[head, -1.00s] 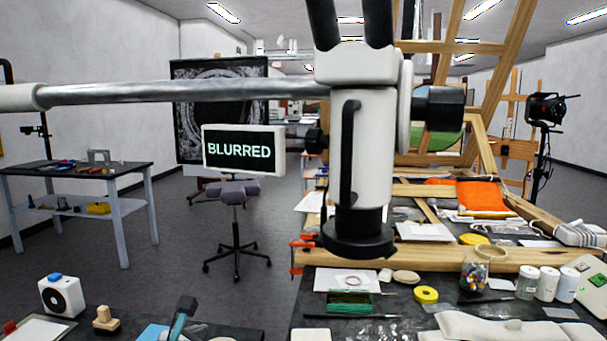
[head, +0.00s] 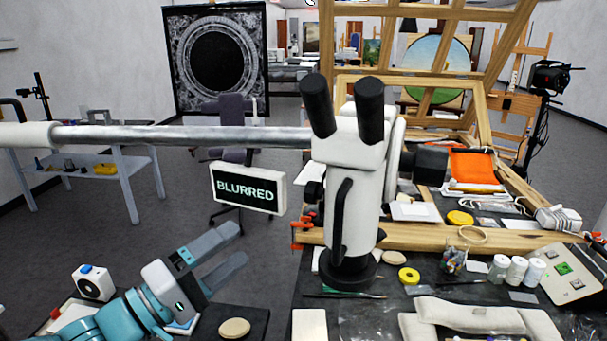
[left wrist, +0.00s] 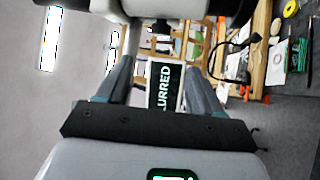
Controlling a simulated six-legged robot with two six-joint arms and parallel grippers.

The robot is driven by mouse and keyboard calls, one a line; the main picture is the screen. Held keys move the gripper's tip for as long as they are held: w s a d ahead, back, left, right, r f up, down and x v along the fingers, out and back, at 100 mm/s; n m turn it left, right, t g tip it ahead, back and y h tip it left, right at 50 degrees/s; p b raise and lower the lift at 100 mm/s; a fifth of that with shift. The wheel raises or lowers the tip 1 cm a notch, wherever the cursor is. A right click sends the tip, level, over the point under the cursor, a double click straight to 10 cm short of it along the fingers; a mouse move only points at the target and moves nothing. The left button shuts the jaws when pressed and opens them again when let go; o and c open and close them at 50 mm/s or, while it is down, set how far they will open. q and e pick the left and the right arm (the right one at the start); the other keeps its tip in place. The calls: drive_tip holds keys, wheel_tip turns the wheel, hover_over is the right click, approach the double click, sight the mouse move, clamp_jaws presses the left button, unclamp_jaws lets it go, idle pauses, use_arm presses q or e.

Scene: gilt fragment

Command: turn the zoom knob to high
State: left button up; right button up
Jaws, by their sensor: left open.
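A white microscope (head: 352,195) with two black eyepieces hangs from a horizontal metal boom (head: 185,136). A large black knob (head: 430,163) is on its right side. A small dark knob (head: 314,188) shows at its left side; its marks are too small to read. A display (head: 248,187) left of the microscope reads BLURRED. My left gripper (head: 238,244) is open and empty, below the display and left of the microscope, apart from both. In the left wrist view, the display (left wrist: 165,88) shows between the open fingers. My right gripper is not in view.
The worktable on the right holds yellow tape (head: 409,277), white bottles (head: 516,270), a wooden frame and a red clamp (head: 301,230). A white box (head: 93,283) and a beige oval (head: 234,328) are near my left arm. The space between gripper and microscope looks clear.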

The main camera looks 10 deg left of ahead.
sight(305, 196)
use_arm(q)
drive_tip(key=p+x, duration=0.5)
drive_tip(key=x, duration=1.1)
drive_tip(key=shift+a, duration=0.1)
